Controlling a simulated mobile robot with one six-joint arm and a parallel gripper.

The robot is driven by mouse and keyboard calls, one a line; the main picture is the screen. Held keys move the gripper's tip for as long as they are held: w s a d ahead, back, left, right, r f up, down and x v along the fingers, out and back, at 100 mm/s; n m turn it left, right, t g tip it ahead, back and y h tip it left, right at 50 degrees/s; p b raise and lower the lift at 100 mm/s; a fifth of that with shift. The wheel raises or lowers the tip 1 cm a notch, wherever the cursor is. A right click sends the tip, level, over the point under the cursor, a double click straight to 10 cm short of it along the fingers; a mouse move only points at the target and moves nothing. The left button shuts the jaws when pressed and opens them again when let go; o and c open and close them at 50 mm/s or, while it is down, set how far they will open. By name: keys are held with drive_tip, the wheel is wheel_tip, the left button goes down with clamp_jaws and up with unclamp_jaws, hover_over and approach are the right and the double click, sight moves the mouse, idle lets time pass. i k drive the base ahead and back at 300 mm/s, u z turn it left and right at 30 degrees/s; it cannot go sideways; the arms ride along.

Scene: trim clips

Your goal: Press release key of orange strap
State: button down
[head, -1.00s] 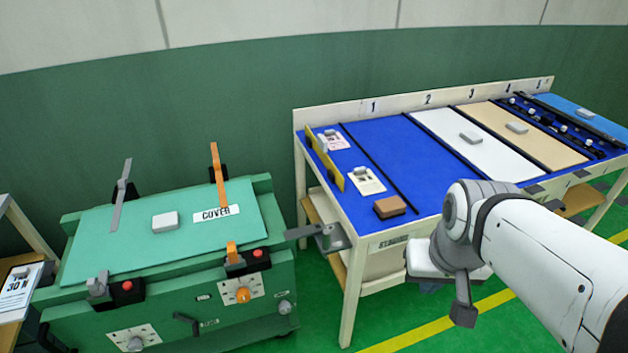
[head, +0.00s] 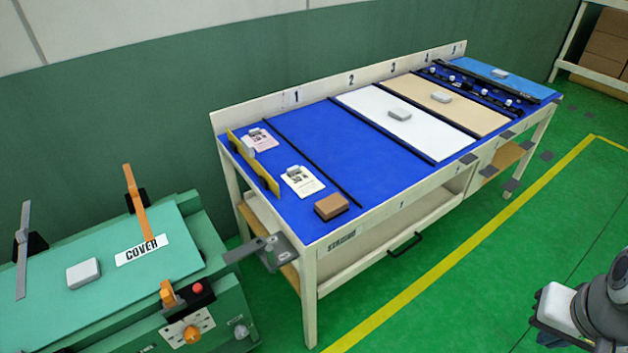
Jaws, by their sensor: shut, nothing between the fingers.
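The orange strap (head: 138,203) rises from a black holder at the back edge of the green cover panel (head: 60,315). A short orange piece (head: 168,293) stands at the front edge in a black buckle. A red key (head: 198,288) sits on that buckle, just right of the orange piece, and nothing covers it. An orange knob (head: 192,334) is below on the front face. My gripper (head: 556,318) is at the bottom right, cut by the frame, shut and empty as far as seen, far from the strap.
A grey strap (head: 23,250) stands at the left. A grey bracket (head: 268,250) juts between the green bench and the long staging table (head: 345,235). The table carries cards, a brown block (head: 331,206) and panels. Green floor (head: 480,260) is open in front.

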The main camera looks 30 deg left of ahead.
sight(198, 288)
drive_tip(key=z, duration=0.15)
drive_tip(key=k, duration=1.25)
drive_tip(key=u, duration=1.8)
drive_tip(key=i, duration=1)
